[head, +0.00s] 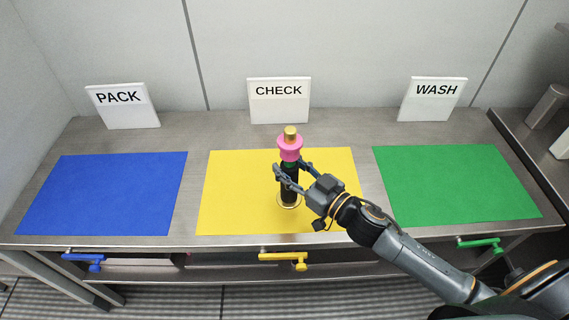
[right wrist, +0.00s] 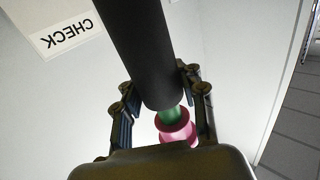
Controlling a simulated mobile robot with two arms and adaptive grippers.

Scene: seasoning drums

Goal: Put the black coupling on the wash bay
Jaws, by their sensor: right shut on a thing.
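The black coupling (head: 289,192) is a dark upright cylinder over the yellow mat. A green piece, a pink collar (head: 290,148) and a gold cap show above it in one column. My right gripper (head: 289,174) comes from the right and is shut on the black coupling near its upper end. In the right wrist view the coupling (right wrist: 140,45) lies between the fingers, with the green piece and pink collar beyond it. The wash bay is the green mat (head: 455,183) at the right, bare, behind it the WASH sign (head: 433,99). My left gripper is not in view.
The yellow mat (head: 230,190) has the CHECK sign (head: 279,100) behind it. A bare blue mat (head: 105,195) with the PACK sign (head: 122,106) is at the left. A pale ring (head: 289,206) shows at the column's foot.

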